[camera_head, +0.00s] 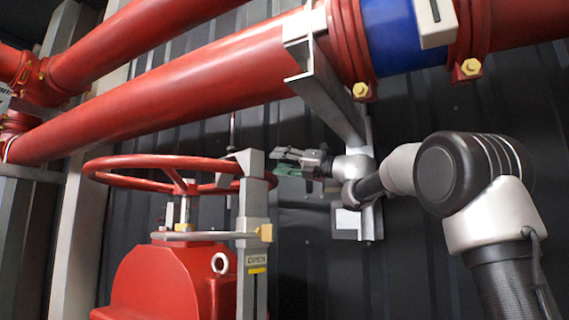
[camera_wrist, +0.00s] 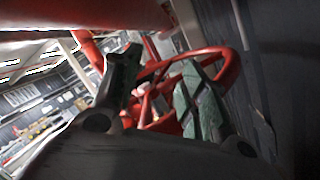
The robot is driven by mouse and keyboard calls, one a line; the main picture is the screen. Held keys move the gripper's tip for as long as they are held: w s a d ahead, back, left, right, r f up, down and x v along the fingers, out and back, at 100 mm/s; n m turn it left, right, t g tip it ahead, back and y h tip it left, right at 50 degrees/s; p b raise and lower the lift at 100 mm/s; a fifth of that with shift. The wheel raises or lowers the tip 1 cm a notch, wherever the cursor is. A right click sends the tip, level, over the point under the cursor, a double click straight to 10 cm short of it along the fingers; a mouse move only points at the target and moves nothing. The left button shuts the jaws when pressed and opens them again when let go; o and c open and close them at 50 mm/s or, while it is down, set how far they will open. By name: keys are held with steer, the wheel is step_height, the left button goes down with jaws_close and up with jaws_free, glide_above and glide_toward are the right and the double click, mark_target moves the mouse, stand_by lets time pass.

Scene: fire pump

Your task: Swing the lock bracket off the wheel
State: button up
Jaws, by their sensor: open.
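The red handwheel (camera_head: 118,160) stands level above a red valve body (camera_head: 165,280) in the head view. The grey lock bracket (camera_head: 249,215) is upright at the wheel's right side, its forked top at the rim. It carries a yellow label low down. My gripper (camera_head: 284,158) is just right of the bracket's top, pointing left toward the wheel, with a small visible gap. In the wrist view my green fingers (camera_wrist: 160,78) are spread apart with nothing held. The wheel rim (camera_wrist: 235,68) shows beyond and between them. I cannot make out the bracket there.
Thick red pipes (camera_head: 190,92) cross above the wheel. A grey support beam (camera_head: 325,90) slants down close over my wrist. A dark ribbed wall (camera_head: 420,270) stands behind. A white eye ring (camera_head: 220,262) sits on the valve body, left of the bracket.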

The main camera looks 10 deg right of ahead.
steer(key=shift+w+d+f, duration=0.1)
steer(key=shift+w+d, duration=0.1)
steer(key=shift+d, duration=0.05)
stand_by(0.4)
